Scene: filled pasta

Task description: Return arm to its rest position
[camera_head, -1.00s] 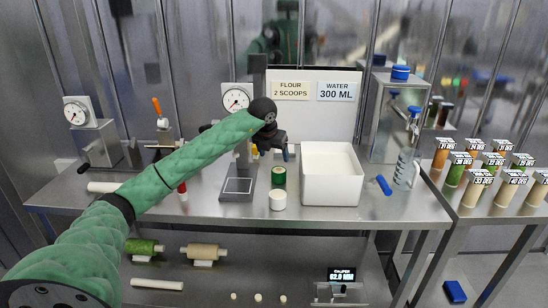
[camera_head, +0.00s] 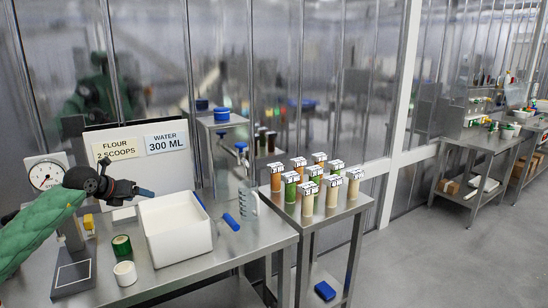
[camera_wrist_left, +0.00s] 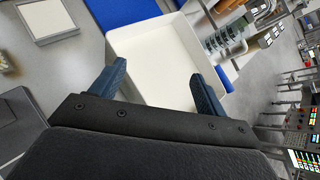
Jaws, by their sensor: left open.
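My left arm, in a green quilted sleeve, comes in from the left edge of the head view. Its black gripper (camera_head: 142,191) is over the metal table, just left of and above the white bin (camera_head: 172,248). In the left wrist view, the two blue fingertips of the left gripper (camera_wrist_left: 156,88) stand wide apart with nothing between them. The white bin (camera_wrist_left: 150,45) shows beyond and below them, apparently empty. My right gripper is not in either view.
Several filled tubes (camera_head: 309,197) stand on the side table. Floor at right is clear.

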